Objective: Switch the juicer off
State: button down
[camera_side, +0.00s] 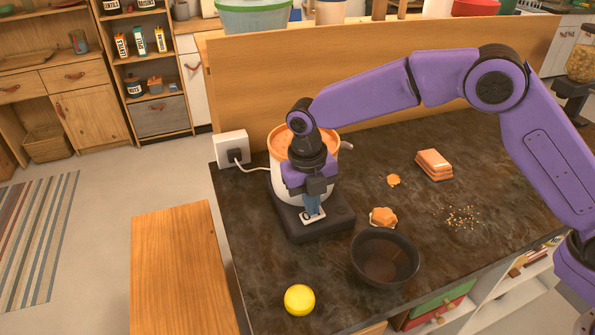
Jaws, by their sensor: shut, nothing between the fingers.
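The juicer (284,189) stands on the dark counter, with a white body, an orange top and a dark square base (338,223). A white switch plate (317,220) sits on the front of its base. My gripper (312,208) is shut and empty, pointing down, with its blue fingertips at the switch plate. I cannot tell whether they touch it. The fingers hide part of the switch, so its position is unclear. My wrist covers part of the juicer's body and top.
A white cord runs from the juicer to a wall socket box (231,149). A dark bowl (384,258) stands right of the base, and a yellow round thing (299,300) lies in front. Orange pieces (383,217), crumbs (462,217) and a layered block (434,165) lie to the right.

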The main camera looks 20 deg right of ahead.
jog(key=a+r, duration=0.4)
jog(key=r, duration=0.9)
jog(key=shift+s, duration=0.15)
jog(key=shift+d, duration=0.1)
